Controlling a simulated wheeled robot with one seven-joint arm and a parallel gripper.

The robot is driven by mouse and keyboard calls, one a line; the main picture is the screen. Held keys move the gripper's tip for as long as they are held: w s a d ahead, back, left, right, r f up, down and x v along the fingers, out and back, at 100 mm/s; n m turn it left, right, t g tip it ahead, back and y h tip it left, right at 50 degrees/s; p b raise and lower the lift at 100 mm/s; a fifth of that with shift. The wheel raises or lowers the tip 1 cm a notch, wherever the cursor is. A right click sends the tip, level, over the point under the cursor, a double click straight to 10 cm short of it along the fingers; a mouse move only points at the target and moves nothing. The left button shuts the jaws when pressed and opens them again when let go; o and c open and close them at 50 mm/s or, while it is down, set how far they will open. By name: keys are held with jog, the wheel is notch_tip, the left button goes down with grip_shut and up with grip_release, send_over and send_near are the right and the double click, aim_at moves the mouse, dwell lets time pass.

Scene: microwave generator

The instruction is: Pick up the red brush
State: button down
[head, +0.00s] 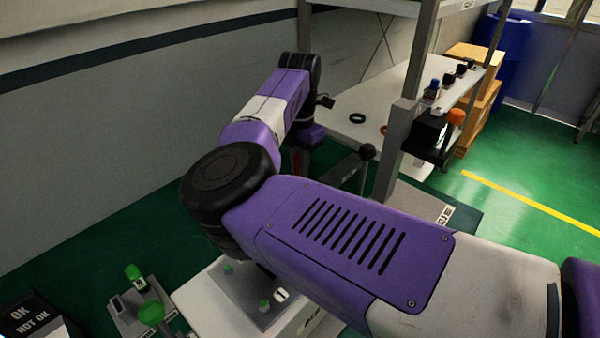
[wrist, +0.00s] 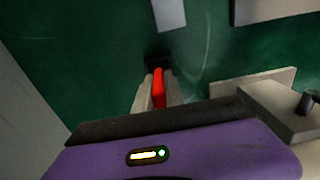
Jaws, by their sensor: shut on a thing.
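The red brush (wrist: 158,86) shows in the wrist view as a narrow red handle with a dark end beyond it. My gripper (wrist: 157,94) is shut on the red handle, with one pale finger on each side. The green floor shows behind the brush. In the head view my arm covers much of the middle, and only a thin sliver of red shows below the wrist, beside the shelf. The rest of the brush is hidden there.
A white shelf unit (head: 402,140) stands right of my wrist, with a black ring (head: 357,118) on its board. A white box (head: 212,297) with green knobs is below my arm. A grey wall (head: 110,150) runs along the left.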

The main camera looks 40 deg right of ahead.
notch_tip(320, 180, up, 18)
jog(key=b, duration=0.1)
jog(key=shift+f, duration=0.2)
jog(key=shift+a, duration=0.1)
dwell(0.7)
